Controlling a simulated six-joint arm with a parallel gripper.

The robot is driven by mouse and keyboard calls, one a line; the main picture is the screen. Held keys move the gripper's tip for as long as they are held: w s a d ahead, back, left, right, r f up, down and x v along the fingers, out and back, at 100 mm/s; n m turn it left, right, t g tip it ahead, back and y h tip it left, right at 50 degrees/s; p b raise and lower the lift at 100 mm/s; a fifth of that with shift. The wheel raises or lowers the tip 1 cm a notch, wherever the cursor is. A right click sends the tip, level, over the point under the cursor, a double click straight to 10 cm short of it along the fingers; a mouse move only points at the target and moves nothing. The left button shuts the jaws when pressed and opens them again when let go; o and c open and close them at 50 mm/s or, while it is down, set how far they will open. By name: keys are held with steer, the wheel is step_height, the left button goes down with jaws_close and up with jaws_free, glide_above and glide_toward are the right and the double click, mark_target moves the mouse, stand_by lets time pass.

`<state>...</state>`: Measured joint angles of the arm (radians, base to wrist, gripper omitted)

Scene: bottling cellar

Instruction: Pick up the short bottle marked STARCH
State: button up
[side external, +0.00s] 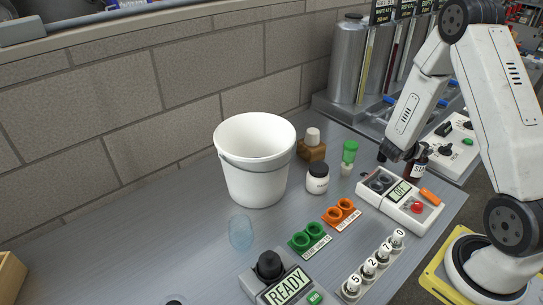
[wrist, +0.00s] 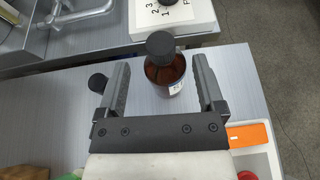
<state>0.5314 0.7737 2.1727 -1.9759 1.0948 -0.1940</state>
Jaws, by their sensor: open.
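A brown bottle with a black cap (wrist: 164,68) stands upright on the bench between the two fingers of my open gripper (wrist: 160,64). The fingers reach on either side of it, and I see no clear contact. In the side view the brown bottle (side external: 415,164) stands behind the control box, beside my gripper; its white label is partly hidden and seems to begin with "SU". A short white jar with a dark lid (side external: 317,179) stands right of the bucket; its label is too small to read. I cannot read STARCH on anything.
A white bucket (side external: 255,165) stands behind a bluish transparent object (side external: 241,232). A control box (side external: 399,203) lies in front of the brown bottle. The bench's left front is mostly free.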

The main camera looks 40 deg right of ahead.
steer(key=shift+x, duration=3.55)
steer(key=shift+f, duration=0.1)
steer(key=shift+a, duration=0.1)
jaws_close()
